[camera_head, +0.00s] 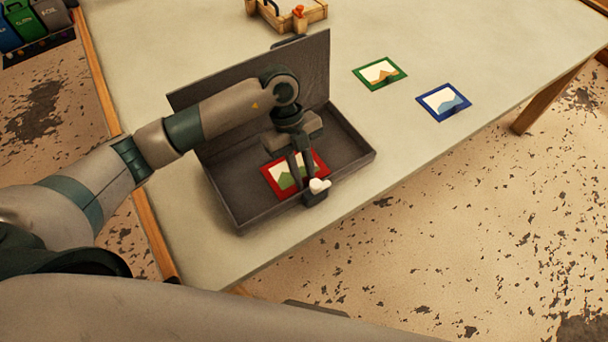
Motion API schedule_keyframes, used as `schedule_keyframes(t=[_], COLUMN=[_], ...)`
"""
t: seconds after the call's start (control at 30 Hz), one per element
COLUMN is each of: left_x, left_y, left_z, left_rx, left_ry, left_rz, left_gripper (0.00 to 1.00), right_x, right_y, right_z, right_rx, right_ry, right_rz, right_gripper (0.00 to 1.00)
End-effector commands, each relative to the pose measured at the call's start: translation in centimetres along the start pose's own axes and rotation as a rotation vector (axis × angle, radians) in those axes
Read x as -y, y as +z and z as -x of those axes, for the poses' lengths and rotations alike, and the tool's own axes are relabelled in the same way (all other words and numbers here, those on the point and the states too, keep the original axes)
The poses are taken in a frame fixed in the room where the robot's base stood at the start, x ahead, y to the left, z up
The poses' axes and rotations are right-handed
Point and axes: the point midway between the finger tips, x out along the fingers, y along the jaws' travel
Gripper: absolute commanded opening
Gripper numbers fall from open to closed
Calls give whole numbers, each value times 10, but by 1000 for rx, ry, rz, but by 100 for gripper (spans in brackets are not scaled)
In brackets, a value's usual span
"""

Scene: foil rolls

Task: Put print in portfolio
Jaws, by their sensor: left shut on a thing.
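The portfolio (225,190) is a dark grey case lying open on the table, its lid raised at the back. A red-bordered print (270,181) with a white and green picture shows over the tray of the portfolio, near its front edge. My left gripper (301,184) reaches down from above and is shut on the red print; its fingers hide part of the picture. I cannot tell whether the print touches the tray floor. A small white piece on a dark block (317,187) shows beside the fingertips at the portfolio's front edge. My right gripper is not in view.
A green-bordered print (367,76) and a blue-bordered print (431,103) lie flat on the table (440,40) to the right. A wooden crate (300,18) stands at the back. Coloured bins (30,20) stand on the floor at upper left. The table's front edge runs close to the portfolio.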

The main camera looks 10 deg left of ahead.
Motion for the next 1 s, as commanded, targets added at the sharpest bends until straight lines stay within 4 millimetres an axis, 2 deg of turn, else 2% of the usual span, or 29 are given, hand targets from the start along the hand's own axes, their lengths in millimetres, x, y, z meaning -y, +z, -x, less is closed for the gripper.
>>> schedule_keyframes(t=[0.23, 0.27, 0.33, 0.73, 1.0], left_x=[0, 0, 0, 0, 0], left_y=[1, 1, 1, 0, -1], left_z=[-3, -3, -2, 0, 24], left_rx=[0, 0, 0, 0, 2], left_ry=[0, 0, 0, 0, 0], left_rz=[0, 0, 0, 0, 1], left_gripper=[0, 20, 37, 37, 37], right_x=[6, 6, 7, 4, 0], right_y=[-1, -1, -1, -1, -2], right_z=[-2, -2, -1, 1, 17], right_rx=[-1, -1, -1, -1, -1], right_ry=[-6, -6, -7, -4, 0], right_rz=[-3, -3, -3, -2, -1], right_gripper=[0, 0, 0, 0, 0])
